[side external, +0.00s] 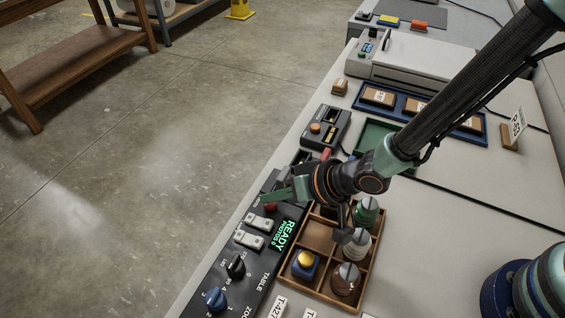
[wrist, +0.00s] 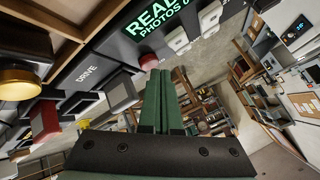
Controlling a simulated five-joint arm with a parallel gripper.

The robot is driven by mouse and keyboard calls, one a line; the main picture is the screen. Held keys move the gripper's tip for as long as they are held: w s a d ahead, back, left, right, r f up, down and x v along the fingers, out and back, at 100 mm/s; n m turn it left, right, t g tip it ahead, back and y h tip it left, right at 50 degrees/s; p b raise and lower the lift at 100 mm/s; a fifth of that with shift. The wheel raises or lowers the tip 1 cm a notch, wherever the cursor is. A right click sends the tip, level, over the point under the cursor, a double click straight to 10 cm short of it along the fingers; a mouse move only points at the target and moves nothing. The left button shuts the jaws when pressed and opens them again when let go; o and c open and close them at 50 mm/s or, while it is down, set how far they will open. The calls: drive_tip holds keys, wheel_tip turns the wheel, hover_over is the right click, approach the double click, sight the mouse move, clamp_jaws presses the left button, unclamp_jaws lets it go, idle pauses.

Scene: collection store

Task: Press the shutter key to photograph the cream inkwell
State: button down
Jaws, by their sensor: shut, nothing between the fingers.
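The black control panel (side external: 213,290) has a lit green display (side external: 286,235) reading "READY" and "PHOTOS 0". A dark red key (side external: 270,207) sits beside the display, just under my fingertips; it is probably the shutter key, though its label is not readable. In the wrist view the red key (wrist: 149,61) shows just past the tips. My gripper (side external: 268,197) is shut and empty, its green fingers (wrist: 158,75) together. Whether it touches the key I cannot tell. The cream inkwell (side external: 357,246) stands in the wooden compartment tray (side external: 321,292), partly hidden by my wrist.
White switches (side external: 249,239) and knobs (side external: 236,265) line the panel. A box with an orange button (side external: 315,127) stands beyond. The bench at right is mostly bare.

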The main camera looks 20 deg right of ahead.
drive_tip(key=shift+f, duration=0.45)
idle(0.6)
drive_tip(key=shift+r, duration=0.85)
drive_tip(key=shift+r, duration=2.5)
